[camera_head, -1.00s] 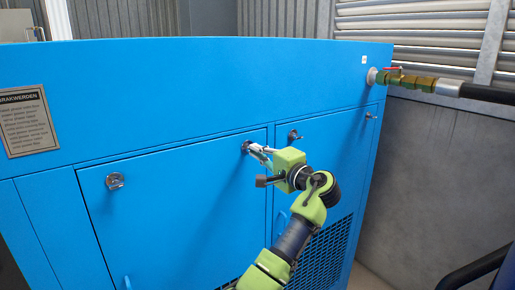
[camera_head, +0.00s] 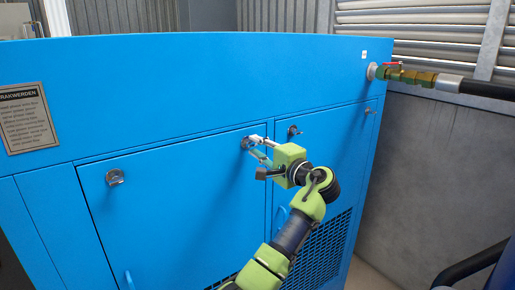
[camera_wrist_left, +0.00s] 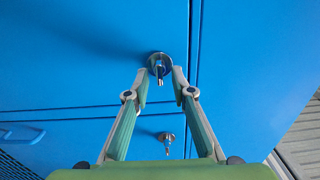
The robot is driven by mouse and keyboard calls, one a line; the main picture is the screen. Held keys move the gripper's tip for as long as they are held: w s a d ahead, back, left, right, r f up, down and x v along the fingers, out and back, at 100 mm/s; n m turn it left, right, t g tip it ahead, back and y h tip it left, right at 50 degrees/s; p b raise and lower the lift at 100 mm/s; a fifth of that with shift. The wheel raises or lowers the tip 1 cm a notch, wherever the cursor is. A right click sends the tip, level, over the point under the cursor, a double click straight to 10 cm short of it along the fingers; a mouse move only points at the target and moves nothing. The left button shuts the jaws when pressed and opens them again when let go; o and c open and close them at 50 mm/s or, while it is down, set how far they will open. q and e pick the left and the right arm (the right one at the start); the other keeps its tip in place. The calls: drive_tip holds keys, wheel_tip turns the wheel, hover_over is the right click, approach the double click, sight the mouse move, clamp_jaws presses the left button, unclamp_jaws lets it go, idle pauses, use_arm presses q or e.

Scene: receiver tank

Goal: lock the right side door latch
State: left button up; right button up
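The large blue cabinet has two doors side by side. My left gripper (camera_head: 253,144) is at the latch (camera_head: 246,142) in the upper right corner of the left door (camera_head: 180,195). In the left wrist view, its two fingers (camera_wrist_left: 161,76) flank this metal latch (camera_wrist_left: 160,62), with small gaps showing beside the key-like tab. The tab points down in that picture. The right door (camera_head: 330,160) has a latch (camera_head: 294,132) at its upper left, also seen in the wrist view (camera_wrist_left: 166,138), and another latch (camera_head: 369,113) at its upper right. My right gripper is out of view.
Another latch (camera_head: 115,178) sits at the left door's upper left. A brass pipe fitting with a red-handled valve (camera_head: 395,72) and black hose (camera_head: 488,90) sticks out at the cabinet's right. A concrete wall (camera_head: 435,170) stands beyond.

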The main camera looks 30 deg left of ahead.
use_arm(q)
drive_tip(key=v, duration=1.2)
